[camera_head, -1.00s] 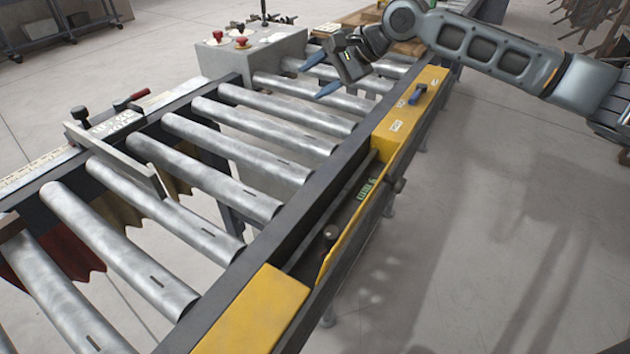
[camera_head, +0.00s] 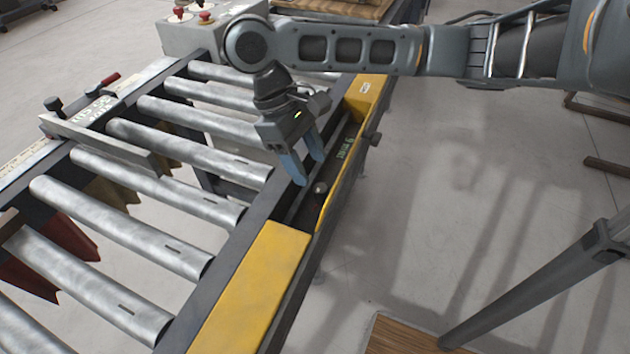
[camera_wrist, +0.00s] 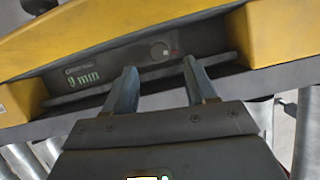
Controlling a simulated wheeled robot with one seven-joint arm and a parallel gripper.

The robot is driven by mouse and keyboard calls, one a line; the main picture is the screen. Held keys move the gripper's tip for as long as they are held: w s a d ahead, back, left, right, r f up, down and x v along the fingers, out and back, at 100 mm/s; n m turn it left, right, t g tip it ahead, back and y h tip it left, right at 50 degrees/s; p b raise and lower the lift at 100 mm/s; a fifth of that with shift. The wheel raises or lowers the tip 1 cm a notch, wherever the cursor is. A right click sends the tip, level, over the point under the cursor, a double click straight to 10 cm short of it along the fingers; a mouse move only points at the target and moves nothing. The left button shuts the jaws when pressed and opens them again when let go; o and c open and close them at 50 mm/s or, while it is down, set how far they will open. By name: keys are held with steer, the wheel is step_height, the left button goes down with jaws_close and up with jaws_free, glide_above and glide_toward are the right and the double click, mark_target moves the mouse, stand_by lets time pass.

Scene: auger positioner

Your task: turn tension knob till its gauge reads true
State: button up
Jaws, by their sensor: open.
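A small round knob (camera_head: 320,187) stands in the dark recess between yellow covers on the conveyor's side rail. The wrist view shows a round knob (camera_wrist: 160,50) on the recess's dark panel, ahead of my fingers. A green-lit readout (camera_head: 346,148) lies along the same recess. In the wrist view the readout (camera_wrist: 83,78) is left of the knob; its text ends in "min", and the leading figure is unclear. My gripper (camera_head: 305,168) is open, with blue fingers pointing down over the recess. In the wrist view my gripper (camera_wrist: 160,67) has nothing between its fingers, and the knob appears beyond their tips.
A yellow cover (camera_head: 258,275) flanks the recess at the near end. Metal rollers (camera_head: 120,235) fill the left. A grey control box (camera_head: 195,30) with red buttons stands behind. Floor at right is mostly open.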

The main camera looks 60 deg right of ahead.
mark_target(320, 186)
steer(key=x, duration=0.5)
steer(key=shift+s+f, duration=0.1)
steer(key=shift+f, duration=0.3)
steer(key=c, duration=1)
steer(key=shift+c, duration=0.2)
steer(key=shift+n, duration=0.3)
steer(key=n+h, duration=0.1)
steer(key=n, duration=0.2)
steer(key=shift+n+h, duration=0.3)
steer(key=shift+a+n+t+h, duration=0.15)
steer(key=shift+n+t+h, duration=0.4)
steer(key=shift+n, duration=1.15)
